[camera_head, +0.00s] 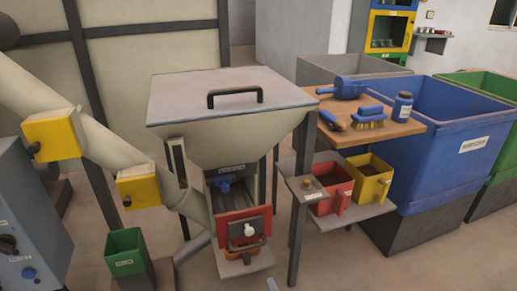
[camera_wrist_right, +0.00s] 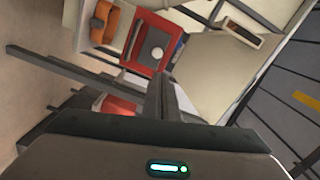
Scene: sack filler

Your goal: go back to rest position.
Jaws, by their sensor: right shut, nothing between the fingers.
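The sack filler's cream hopper (camera_head: 225,125) has a grey lid (camera_head: 235,92) with a black handle, lying closed. Below it is a red front piece (camera_head: 240,229) with a white knob, and an orange part (camera_head: 240,252) under that. My right gripper (camera_wrist_right: 161,80) is shut and empty in the right wrist view, its fingers together in front of the red front piece (camera_wrist_right: 148,42) and hopper (camera_wrist_right: 205,72). In the head view only a small grey tip at the bottom edge, likely that gripper (camera_head: 272,285), shows, apart from the filler. My left gripper is not in view.
A wooden shelf (camera_head: 345,94) holds a blue scoop, brush and bottle. A lower grey shelf holds a red bin (camera_head: 331,189) and a yellow bin (camera_head: 369,180). A blue crate (camera_head: 458,127) stands right, a green bin (camera_head: 125,251) left. Floor at lower right is clear.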

